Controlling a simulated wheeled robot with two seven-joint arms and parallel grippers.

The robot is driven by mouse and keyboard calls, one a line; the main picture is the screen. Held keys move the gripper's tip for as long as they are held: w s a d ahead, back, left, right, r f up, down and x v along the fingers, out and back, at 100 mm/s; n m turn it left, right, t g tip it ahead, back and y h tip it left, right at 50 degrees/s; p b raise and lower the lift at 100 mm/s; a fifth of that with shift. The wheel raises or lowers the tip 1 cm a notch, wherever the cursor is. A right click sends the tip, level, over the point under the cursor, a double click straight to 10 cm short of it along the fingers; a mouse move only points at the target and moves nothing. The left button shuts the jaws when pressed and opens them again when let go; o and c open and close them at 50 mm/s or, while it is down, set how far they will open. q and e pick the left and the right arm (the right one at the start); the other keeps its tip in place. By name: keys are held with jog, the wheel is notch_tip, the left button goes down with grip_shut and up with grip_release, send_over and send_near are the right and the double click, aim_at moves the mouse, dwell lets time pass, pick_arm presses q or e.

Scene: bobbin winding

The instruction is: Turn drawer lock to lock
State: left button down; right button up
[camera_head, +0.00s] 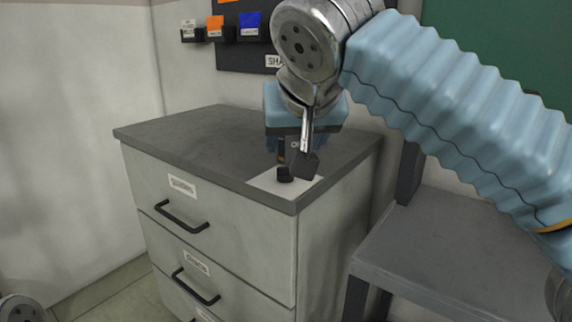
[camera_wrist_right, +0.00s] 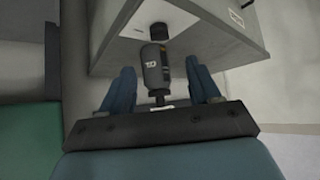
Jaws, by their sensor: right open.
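The lock is a small black knob (camera_head: 284,174) on a white plate (camera_head: 267,181) at the front right corner of the grey cabinet top. In the right wrist view the knob (camera_wrist_right: 159,31) shows ahead of the fingers, on its white plate. My left gripper is not in view.
The cabinet (camera_head: 215,212) has several drawers with black handles (camera_head: 181,217), all apparently closed. A grey bench (camera_head: 445,255) stands to the right. A dark wall board (camera_head: 245,60) with coloured labels is behind. The left part of the cabinet top is clear.

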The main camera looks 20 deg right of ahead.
aim_at(286, 168)
jog(key=b+x, duration=0.1)
jog(key=x, duration=1)
jog(key=shift+s, duration=0.1)
jog(key=shift+c, duration=0.4)
jog(key=c, duration=1)
